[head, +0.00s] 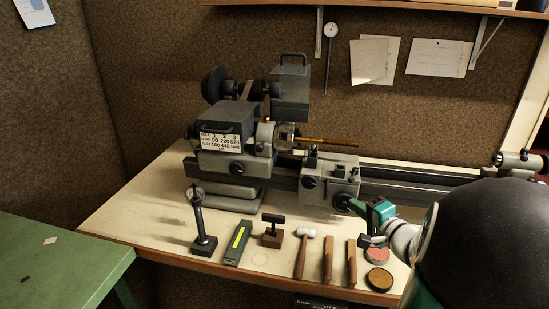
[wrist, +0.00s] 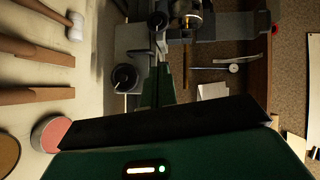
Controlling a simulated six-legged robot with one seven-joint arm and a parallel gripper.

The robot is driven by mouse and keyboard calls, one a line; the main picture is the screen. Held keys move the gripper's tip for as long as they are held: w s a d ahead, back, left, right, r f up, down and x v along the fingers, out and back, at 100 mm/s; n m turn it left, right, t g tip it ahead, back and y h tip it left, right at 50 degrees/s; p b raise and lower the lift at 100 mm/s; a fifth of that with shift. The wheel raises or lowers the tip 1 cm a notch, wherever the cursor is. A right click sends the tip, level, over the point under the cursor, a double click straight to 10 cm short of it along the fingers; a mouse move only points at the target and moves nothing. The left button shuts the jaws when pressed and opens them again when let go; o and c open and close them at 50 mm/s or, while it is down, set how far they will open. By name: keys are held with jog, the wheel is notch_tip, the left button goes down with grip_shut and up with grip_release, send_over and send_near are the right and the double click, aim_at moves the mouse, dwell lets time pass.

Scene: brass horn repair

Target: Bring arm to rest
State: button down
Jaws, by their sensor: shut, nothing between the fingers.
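My gripper (head: 371,242) is at the lower right of the head view, at the end of my green and white arm, partly blocked by my dark arm link. It is shut and empty. It hangs over the front right of the workbench (head: 150,210), near the lathe's carriage (head: 330,178).
A lathe (head: 228,165) stands along the bench's back. In front lie a stand (head: 204,225), a green-grey block (head: 238,243), a white-headed mallet (head: 303,250), two wooden-handled tools (head: 328,260) and two round tins (head: 379,279). A green table (head: 50,255) is at left.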

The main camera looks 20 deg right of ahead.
jog(key=s+a+r+n+g+y, duration=0.15)
jog(key=a+n+g+y, duration=0.65)
jog(key=a, duration=1.4)
jog(key=s+a+n+g+h, duration=0.1)
jog(key=s+a+n+h, duration=0.2)
jog(key=s, duration=0.3)
jog(key=s+a+r+n+g+h, duration=0.1)
jog(key=s+a+n+h, duration=0.2)
jog(key=s+n+h, duration=0.2)
jog(key=shift+s+r+g+h, duration=0.3)
jog(key=shift+s+g, duration=0.1)
jog(key=shift+s, duration=0.15)
